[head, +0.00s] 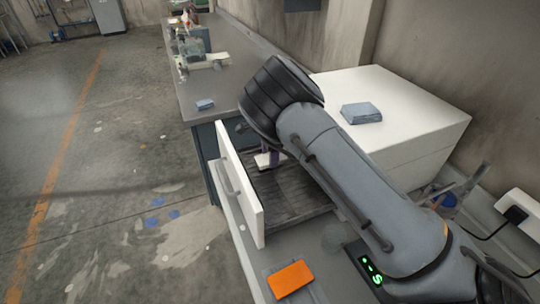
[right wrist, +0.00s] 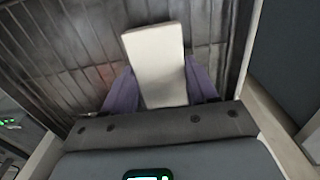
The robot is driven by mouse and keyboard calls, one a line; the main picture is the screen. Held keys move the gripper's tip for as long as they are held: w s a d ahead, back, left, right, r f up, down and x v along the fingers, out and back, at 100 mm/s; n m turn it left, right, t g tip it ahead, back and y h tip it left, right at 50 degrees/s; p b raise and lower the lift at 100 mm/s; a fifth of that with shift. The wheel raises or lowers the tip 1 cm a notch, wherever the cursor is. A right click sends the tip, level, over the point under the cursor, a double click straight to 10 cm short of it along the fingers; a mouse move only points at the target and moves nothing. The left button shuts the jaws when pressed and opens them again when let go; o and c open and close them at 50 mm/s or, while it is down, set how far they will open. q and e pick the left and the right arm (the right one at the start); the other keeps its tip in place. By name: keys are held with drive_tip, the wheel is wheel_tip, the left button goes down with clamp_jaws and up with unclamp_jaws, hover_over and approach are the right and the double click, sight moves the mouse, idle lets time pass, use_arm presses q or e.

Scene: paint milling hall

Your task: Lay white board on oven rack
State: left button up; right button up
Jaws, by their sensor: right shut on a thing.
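The white board (right wrist: 155,58) is a small pale rectangular plate. In the right wrist view it stands out from between the purple fingers of my right gripper (right wrist: 161,88), which is shut on it. In the head view the board (head: 264,160) shows as a small white piece over the dark oven rack (head: 290,188), and my right gripper (head: 272,157) is largely hidden behind my arm. The dark slatted rack (right wrist: 60,60) fills the background below the board. I cannot tell whether the board touches it. My left gripper is not in view.
The white oven (head: 420,120) stands at the right with a blue-grey block (head: 361,113) on top. Its white door front (head: 240,185) stands at the rack's left. An orange board (head: 290,279) lies on the near bench. Another blue block (head: 205,104) lies on the far bench.

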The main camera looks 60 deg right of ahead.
drive_tip(key=shift+f, duration=0.1)
drive_tip(key=o, duration=1.1)
drive_tip(key=shift+c, duration=0.2)
drive_tip(key=shift+r, duration=0.25)
wheel_tip(320, 180, up, 12)
drive_tip(key=p, duration=0.2)
drive_tip(key=shift+p, duration=0.35)
drive_tip(key=shift+f, duration=0.1)
